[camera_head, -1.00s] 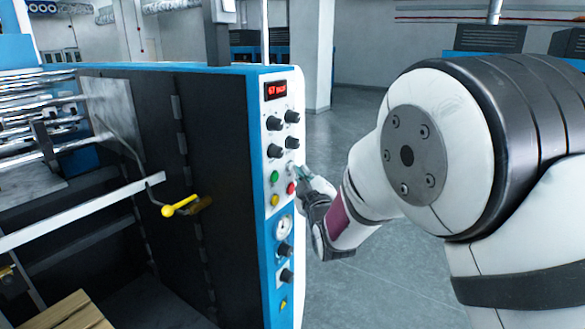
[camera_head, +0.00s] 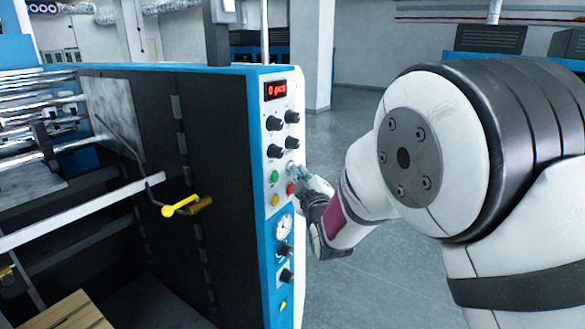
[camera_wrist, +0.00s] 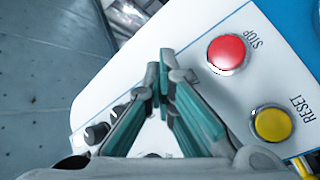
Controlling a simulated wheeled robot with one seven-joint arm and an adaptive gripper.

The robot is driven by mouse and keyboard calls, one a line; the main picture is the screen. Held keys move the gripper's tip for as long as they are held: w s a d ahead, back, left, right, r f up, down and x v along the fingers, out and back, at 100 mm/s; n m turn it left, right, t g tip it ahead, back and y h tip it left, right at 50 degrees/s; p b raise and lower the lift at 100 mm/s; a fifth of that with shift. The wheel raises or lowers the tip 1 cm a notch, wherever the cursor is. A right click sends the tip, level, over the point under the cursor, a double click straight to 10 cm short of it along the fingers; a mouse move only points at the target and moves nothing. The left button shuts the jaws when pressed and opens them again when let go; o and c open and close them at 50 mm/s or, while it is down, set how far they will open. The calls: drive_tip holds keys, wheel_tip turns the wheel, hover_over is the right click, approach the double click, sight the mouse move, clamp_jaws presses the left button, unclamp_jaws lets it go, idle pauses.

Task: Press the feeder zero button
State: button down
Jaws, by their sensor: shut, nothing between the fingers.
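The feeder's white control panel (camera_head: 283,130) stands upright on the machine's end, with a red display (camera_head: 276,90) that reads 0 and small letters. A pale round button (camera_head: 291,167) sits above the red button; I cannot read its label. My gripper (camera_head: 299,171) is shut and empty, its tips at or very near that pale button; contact cannot be told. In the wrist view my teal fingers (camera_wrist: 164,62) meet over the panel beside the red STOP button (camera_wrist: 227,53). The panel directly behind the fingers is hidden.
Green (camera_head: 275,177), red (camera_head: 291,188) and yellow (camera_head: 275,200) buttons sit close by. Several black knobs (camera_head: 274,123) are above, and a gauge (camera_head: 284,227) is below. A yellow-handled lever (camera_head: 181,209) sticks out at left. Grey floor (camera_head: 350,130) is open behind my arm.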

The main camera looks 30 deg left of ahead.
drive_tip(key=shift+s+d, duration=0.15)
drive_tip(key=shift+d, duration=0.6)
drive_tip(key=shift+s+d+p, duration=0.15)
drive_tip(key=shift+d+p, duration=0.55)
drive_tip(key=shift+d, duration=1.8)
